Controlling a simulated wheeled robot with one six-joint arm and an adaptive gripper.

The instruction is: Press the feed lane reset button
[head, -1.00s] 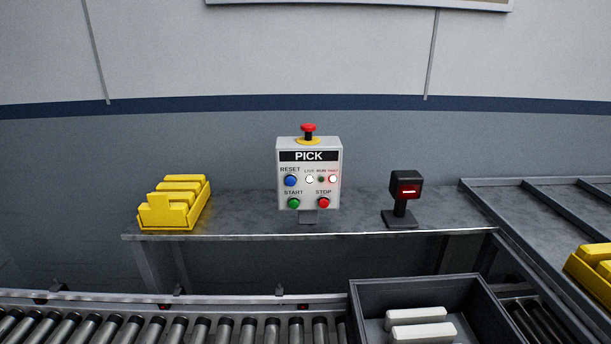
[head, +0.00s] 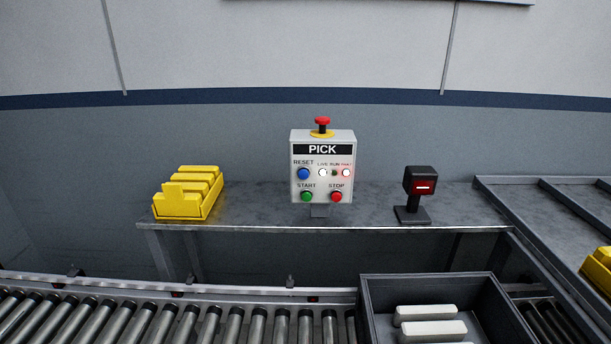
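A white control box (head: 321,188) labelled PICK stands upright on a grey bench against the wall. Its blue button (head: 303,173), marked RESET, is at the upper left of the face. A green START button (head: 306,196) and a red STOP button (head: 337,197) are below. Small lamps labelled LIVE, RUN and what looks like FAULT (head: 346,172) sit right of the blue button. A red mushroom button (head: 322,121) on a yellow collar is on top. My gripper is not in view.
The bench (head: 260,217) also holds a yellow bin rack (head: 188,206) at left and a black scanner (head: 420,187) at right. A roller conveyor (head: 150,325) and a dark tote (head: 375,307) with white blocks lie in front. More yellow bins (head: 599,265) stand at right.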

